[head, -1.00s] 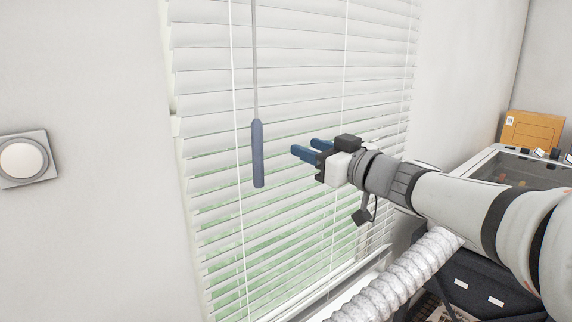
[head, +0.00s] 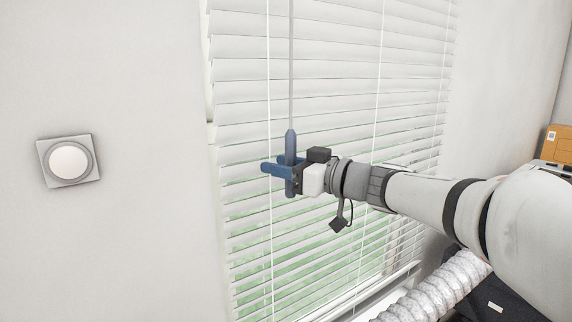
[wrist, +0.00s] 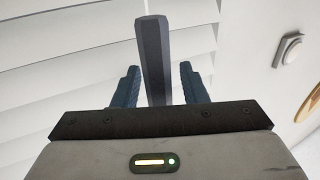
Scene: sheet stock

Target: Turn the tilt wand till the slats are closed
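The tilt wand's blue-grey handle (head: 291,147) hangs upright on a thin grey rod in front of the white blind (head: 340,110). My gripper (head: 275,168) is at the lower half of the handle, with its blue fingers on either side of it. In the wrist view the handle (wrist: 154,55) stands between the two fingers of my gripper (wrist: 158,88), with a gap on each side. The fingers are open. The slats are tilted, and green shows through the gaps between the lower ones.
A square switch plate with a round knob (head: 69,160) is on the wall at left. A silver ribbed duct (head: 440,290) runs below my arm at lower right. A cardboard box (head: 560,142) is at the far right edge.

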